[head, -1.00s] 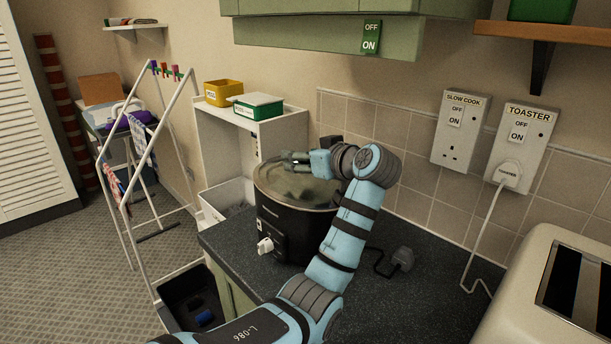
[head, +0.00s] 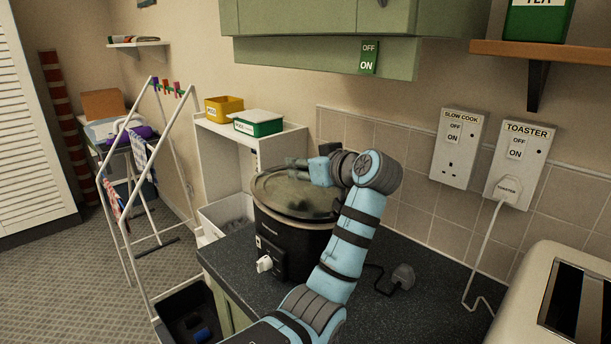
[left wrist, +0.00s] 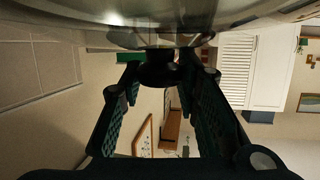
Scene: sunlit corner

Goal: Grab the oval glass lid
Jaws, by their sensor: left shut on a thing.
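The oval glass lid (head: 283,200) is clear with a dark rim and lies over the black slow cooker (head: 290,243) on the dark worktop. I cannot tell whether the lid is clear of the pot's rim. My left gripper (head: 308,170) reaches in over the lid from the right side of the pot. In the left wrist view the lid's glass (left wrist: 110,35) fills the top, and its black knob (left wrist: 160,72) sits between the fingertips of my left gripper (left wrist: 162,78), which is shut on it. My right gripper is not in view.
A cream toaster (head: 520,290) stands at the right, with free worktop (head: 430,290) between it and the cooker. A dark plug (head: 402,277) lies there. Green cupboards (head: 330,20) hang above. A white airer (head: 130,240) stands left of the worktop.

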